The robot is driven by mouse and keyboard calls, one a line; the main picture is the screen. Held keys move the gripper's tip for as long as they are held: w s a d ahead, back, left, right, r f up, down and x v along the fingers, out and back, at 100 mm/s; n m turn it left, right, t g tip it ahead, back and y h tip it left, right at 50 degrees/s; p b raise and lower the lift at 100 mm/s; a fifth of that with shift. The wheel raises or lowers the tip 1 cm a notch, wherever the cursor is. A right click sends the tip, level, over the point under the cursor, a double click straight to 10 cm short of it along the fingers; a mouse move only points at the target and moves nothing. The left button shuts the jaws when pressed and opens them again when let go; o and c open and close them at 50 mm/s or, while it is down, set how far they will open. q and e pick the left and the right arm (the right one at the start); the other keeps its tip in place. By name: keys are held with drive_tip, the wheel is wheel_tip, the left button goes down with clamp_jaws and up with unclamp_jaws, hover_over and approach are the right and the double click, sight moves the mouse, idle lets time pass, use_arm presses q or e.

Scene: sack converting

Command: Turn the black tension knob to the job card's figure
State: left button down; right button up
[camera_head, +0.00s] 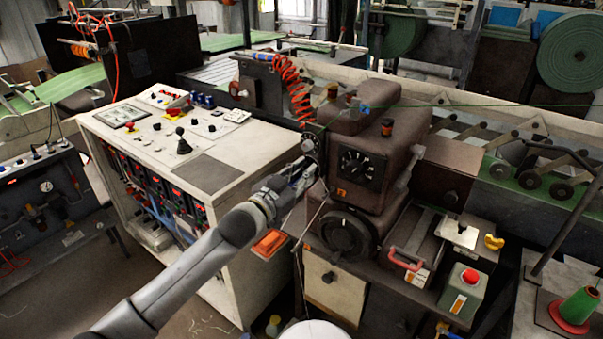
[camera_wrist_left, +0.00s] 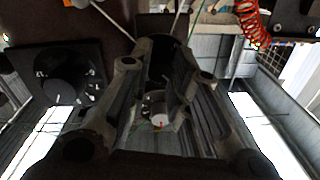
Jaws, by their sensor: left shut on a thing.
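My left gripper (camera_head: 304,172) reaches in at the left side of the brown sewing machine head (camera_head: 383,140). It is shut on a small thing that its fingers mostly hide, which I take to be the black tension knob. In the left wrist view the left gripper (camera_wrist_left: 160,100) has its fingers close together, with a small pale round face and a red mark between them. A black dial plate with white marks (camera_head: 358,166) is on the machine's front, just right of the gripper. I cannot make out a job card's figure. My right gripper is out of view.
A black handwheel (camera_head: 347,233) sits below the dial. A white-topped control console (camera_head: 210,172) stands left, beside my arm. A red coiled hose (camera_head: 294,90) hangs behind the gripper. A green box with a red button (camera_head: 465,290) and a green thread cone (camera_head: 579,306) stand right.

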use_arm(q)
drive_tip(key=shift+m, duration=4.3)
drive_tip(key=c, duration=1.3)
unclamp_jaws()
drive_tip(key=v, duration=1.2)
drive_tip(key=shift+f, duration=0.2)
